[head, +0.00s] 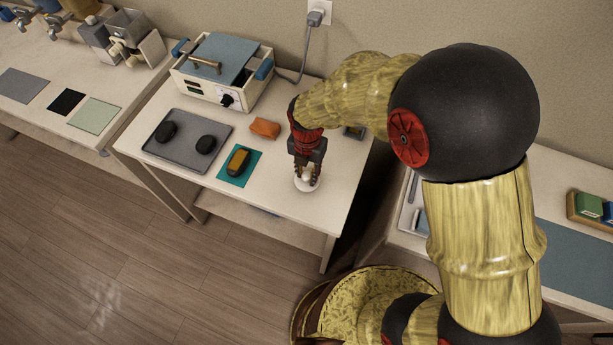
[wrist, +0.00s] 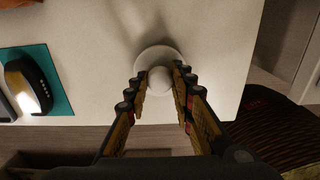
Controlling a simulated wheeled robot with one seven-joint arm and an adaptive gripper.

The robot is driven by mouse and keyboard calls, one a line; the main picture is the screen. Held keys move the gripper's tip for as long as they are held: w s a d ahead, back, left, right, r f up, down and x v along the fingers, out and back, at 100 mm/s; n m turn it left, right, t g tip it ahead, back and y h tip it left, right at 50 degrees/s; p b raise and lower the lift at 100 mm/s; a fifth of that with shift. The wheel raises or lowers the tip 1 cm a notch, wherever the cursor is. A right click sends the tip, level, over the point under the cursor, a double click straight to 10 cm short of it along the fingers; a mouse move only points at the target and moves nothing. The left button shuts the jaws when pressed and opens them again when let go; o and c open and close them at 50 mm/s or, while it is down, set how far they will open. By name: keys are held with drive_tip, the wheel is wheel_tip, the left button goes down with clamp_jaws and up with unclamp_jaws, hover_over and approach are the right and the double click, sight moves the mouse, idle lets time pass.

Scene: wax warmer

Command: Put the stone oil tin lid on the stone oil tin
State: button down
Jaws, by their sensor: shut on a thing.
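A pale round lid (head: 313,186) with a ball-shaped knob is at the right front of the middle table. It also shows in the wrist view as a white disc (wrist: 150,54), with its knob between the fingertips. My gripper (head: 307,175) points down over it and is shut on the knob. In the wrist view my gripper (wrist: 160,80) has a finger on each side of the knob. I cannot make out the stone oil tin apart from the lid, and cannot tell whether it stands under the disc.
Left of my gripper, a black and yellow block (head: 238,161) lies on a teal mat (head: 225,176). An orange block (head: 265,128) is behind it. A grey tray (head: 183,147) holds two black round things. A white warmer (head: 222,70) stands at the back.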

drive_tip(key=shift+r+p, duration=1.15)
drive_tip(key=shift+r, duration=0.5)
drive_tip(key=shift+r, duration=0.15)
drive_tip(key=shift+r+p, duration=1.35)
drive_tip(key=shift+r, duration=0.35)
drive_tip(key=shift+w+d+f, duration=0.2)
drive_tip(key=shift+w+f, duration=0.35)
drive_tip(key=shift+w, duration=3.3)
drive_tip(key=shift+w+d+f, duration=0.15)
drive_tip(key=shift+w+f, duration=0.4)
drive_tip(key=shift+w, duration=3.25)
drive_tip(key=shift+w+d+f, duration=0.2)
drive_tip(key=shift+w+f, duration=0.35)
drive_tip(key=shift+w, duration=3.3)
drive_tip(key=shift+f+b, duration=0.15)
drive_tip(key=shift+b, duration=0.15)
drive_tip(key=shift+f, duration=0.3)
drive_tip(key=shift+f+b, duration=0.3)
drive_tip(key=shift+f, duration=0.25)
